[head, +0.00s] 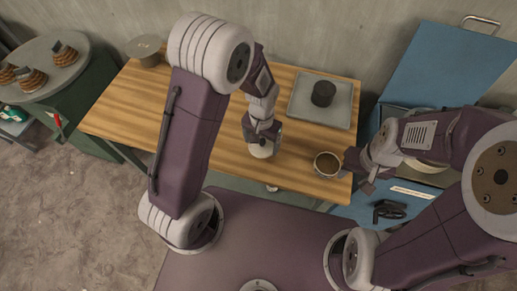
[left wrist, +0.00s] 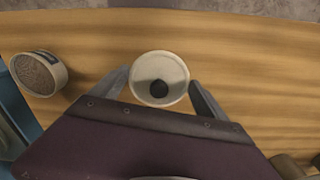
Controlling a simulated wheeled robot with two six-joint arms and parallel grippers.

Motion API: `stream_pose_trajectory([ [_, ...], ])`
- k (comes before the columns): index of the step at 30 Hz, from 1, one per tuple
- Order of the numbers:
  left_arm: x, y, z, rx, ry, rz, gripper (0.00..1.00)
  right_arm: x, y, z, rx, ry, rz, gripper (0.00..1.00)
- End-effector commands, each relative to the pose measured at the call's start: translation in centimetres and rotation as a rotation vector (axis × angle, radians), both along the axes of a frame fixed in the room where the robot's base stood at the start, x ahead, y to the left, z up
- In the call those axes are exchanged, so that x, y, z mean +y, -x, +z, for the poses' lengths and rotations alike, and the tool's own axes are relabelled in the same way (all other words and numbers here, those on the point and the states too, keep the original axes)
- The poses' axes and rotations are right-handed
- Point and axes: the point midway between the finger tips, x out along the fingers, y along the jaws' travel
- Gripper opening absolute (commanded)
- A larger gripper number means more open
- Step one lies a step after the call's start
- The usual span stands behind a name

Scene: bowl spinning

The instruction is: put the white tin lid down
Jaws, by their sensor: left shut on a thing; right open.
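The white tin lid (head: 262,149) is a round, pale disc at the middle of the wooden table (head: 205,120). My right gripper (head: 361,172) is open, just right of a light tin with brown contents (head: 327,164), near the table's right end.
The tin also shows at the left of the left wrist view (left wrist: 40,72). A grey tray (head: 338,115) with a dark round object (head: 323,93) lies at the back right. A blue case (head: 440,65) stands open at the right.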

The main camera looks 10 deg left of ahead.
Motion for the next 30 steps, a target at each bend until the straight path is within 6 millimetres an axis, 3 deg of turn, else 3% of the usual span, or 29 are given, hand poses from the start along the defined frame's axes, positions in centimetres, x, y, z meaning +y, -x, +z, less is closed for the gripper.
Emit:
stream_pose_trajectory([
  [7,0.9,0.4,-1.1,0.002,0.0,-0.001,0.47,0.0,0.0,-0.1,0.0,0.0,0.0,0.41],
  [13,0.9,0.4,-4.3,0.002,0.0,0.0,0.47,0.0,0.0,-0.3,0.0,0.0,0.0,0.41],
  [25,0.9,0.4,-5.1,0.0,0.0,0.0,0.47,0.0,0.0,-0.6,0.0,0.0,0.0,0.41],
  [26,0.9,0.4,-4.9,0.0,0.0,0.0,0.94,0.0,0.0,-0.5,0.0,0.0,0.0,0.41],
  [27,0.9,0.4,-4.9,0.0,0.0,0.0,1.0,0.0,0.0,-0.5,0.0,0.0,0.0,0.41],
  [30,0.9,0.4,-4.9,0.0,0.0,0.0,1.0,0.0,0.0,-0.5,0.0,0.0,0.0,0.41],
])
